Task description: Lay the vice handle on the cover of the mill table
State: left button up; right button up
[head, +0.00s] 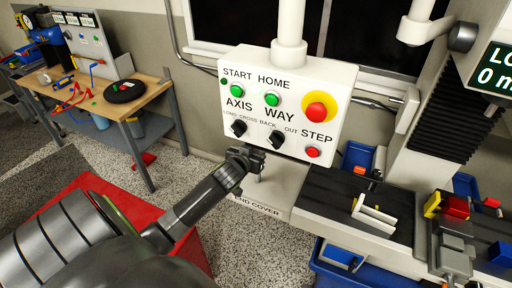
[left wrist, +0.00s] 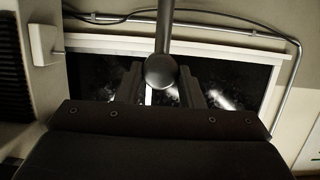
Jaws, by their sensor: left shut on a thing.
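My left gripper (head: 254,160) is in front of the control panel's lower edge and appears over the pale cover (head: 284,190), marked END COVER, at the left end of the mill table (head: 330,200). In the left wrist view, my left gripper (left wrist: 160,88) is shut on a dark grey rod with a round knob, which looks like the vice handle (left wrist: 161,70). In the head view the handle is mostly hidden by the gripper, and its gap to the cover is unclear. The vice (head: 452,240) stands on the table at the right. My right gripper is out of view.
The control panel (head: 285,105) with buttons and knobs hangs close behind my left gripper. A white angled piece (head: 374,216) lies on the dark table top. A red cabinet (head: 85,200) stands at left. A wooden workbench (head: 150,88) is at the back left.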

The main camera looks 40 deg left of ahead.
pick_arm(q)
jog(key=shift+s+r, duration=0.1)
jog(key=shift+r, duration=0.05)
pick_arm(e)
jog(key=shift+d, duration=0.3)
pick_arm(q)
jog(key=shift+f, duration=0.2)
jog(key=o, duration=1.1)
jog(key=shift+r, duration=0.1)
jog(key=shift+s, duration=0.1)
jog(key=b+v, duration=0.2)
jog(key=v, duration=1)
jog(key=shift+d, duration=0.1)
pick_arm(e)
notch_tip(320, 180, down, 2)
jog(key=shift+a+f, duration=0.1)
